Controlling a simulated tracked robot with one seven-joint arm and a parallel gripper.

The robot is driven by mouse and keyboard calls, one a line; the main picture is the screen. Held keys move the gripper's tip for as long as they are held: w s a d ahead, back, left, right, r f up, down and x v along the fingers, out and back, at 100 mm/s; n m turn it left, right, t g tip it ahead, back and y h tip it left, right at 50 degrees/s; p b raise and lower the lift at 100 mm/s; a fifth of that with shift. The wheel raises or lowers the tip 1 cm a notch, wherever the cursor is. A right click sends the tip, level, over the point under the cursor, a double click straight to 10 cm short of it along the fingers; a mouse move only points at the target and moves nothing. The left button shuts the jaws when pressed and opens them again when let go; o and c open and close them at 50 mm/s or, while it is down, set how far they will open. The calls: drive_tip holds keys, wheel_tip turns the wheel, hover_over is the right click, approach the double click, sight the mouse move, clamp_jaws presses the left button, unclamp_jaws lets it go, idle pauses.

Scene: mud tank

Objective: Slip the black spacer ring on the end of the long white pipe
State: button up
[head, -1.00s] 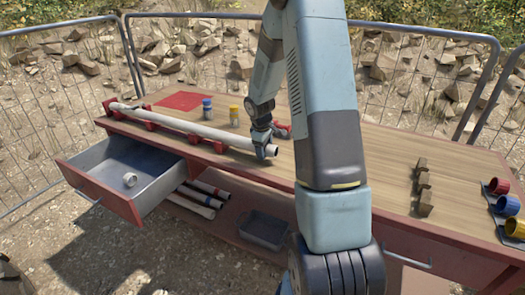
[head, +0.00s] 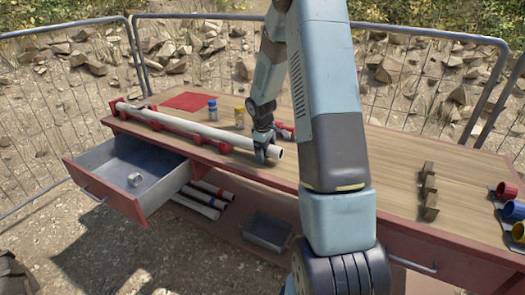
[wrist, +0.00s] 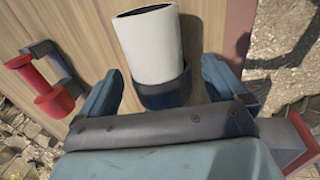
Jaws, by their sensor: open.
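The long white pipe (head: 205,131) lies in red holders along the table, its open end (head: 279,152) pointing right. In the wrist view the pipe's end (wrist: 148,45) shows its dark mouth at the top. The black spacer ring (wrist: 168,92) is around the pipe, a short way back from that mouth. My gripper (head: 263,150) straddles the pipe near its end. In the wrist view my gripper (wrist: 163,72) is open, with one finger on each side of the ring and gaps between. The ring's underside is hidden.
A drawer (head: 105,192) stands open at the left with a pale ring (head: 135,180) inside. Blue-capped (head: 212,108) and yellow (head: 239,117) bottles stand behind the pipe. The table between is clear.

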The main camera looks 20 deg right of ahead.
wheel_tip(320, 180, up, 14)
drive_tip(key=s+a, duration=0.1)
drive_tip(key=a, duration=0.1)
drive_tip(key=shift+s+f, duration=0.25)
drive_tip(key=shift+s, duration=0.1)
drive_tip(key=s+a+r+m+t, duration=0.2)
drive_tip(key=s+a+r+m, duration=0.35)
drive_tip(key=s+r, duration=0.85)
drive_tip(key=s+a+r+m+t+y, duration=0.1)
drive_tip(key=s+a+r, duration=0.1)
drive_tip(key=s, duration=0.7)
drive_tip(key=s+a+r+m+t, duration=0.1)
drive_tip(key=s+a, duration=0.3)
drive_tip(key=s, duration=0.5)
drive_tip(key=shift+r+y, duration=0.4)
drive_tip(key=shift+s, duration=0.1)
drive_tip(key=shift+c, duration=0.2)
